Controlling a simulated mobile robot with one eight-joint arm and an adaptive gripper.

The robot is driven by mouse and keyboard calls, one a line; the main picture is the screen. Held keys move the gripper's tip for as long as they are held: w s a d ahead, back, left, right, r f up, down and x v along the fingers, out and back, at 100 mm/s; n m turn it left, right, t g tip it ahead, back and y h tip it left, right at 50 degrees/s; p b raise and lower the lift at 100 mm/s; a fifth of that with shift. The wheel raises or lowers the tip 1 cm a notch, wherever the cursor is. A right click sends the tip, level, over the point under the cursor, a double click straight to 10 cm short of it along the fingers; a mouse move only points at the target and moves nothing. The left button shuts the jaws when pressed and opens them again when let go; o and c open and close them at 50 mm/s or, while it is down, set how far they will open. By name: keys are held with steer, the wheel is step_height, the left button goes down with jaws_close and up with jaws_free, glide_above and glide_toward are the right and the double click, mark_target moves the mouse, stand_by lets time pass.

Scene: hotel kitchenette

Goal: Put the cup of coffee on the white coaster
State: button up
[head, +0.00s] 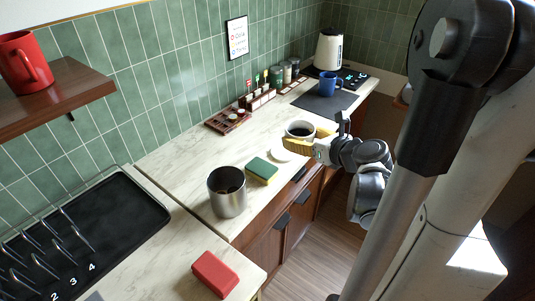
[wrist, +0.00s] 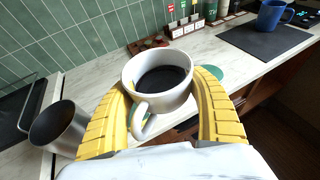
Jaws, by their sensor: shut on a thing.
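The white cup of coffee (head: 300,130) is held upright between the yellow fingers of my gripper (head: 308,138). In the wrist view the cup (wrist: 146,70) has dark coffee inside, and its handle points toward the camera. My gripper (wrist: 165,86) is shut on the cup, one finger on each side. The white coaster (head: 281,154) lies on the counter, just left of and below the cup in the head view, partly hidden by my gripper. In the wrist view, a pale patch under the cup may be that coaster. The gap between cup and counter is hard to judge.
A sponge (head: 262,171) and a metal canister (head: 227,191) stand nearer on the counter. A green disc (wrist: 212,72) lies beyond the right finger. A blue mug (head: 329,83) stands on a dark mat (head: 324,103) farther back. A wooden tray (head: 228,120) is near the wall.

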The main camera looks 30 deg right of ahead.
steer(key=b, duration=0.5)
glide_above(284, 152)
step_height(284, 152, down, 7)
steer(key=shift+d+r, duration=0.1)
steer(key=shift+f+b, duration=1.25)
steer(key=shift+f, duration=0.7)
steer(key=shift+f, duration=0.25)
steer(key=o, duration=1.4)
steer(key=shift+o, duration=0.2)
steer(key=shift+r, duration=0.1)
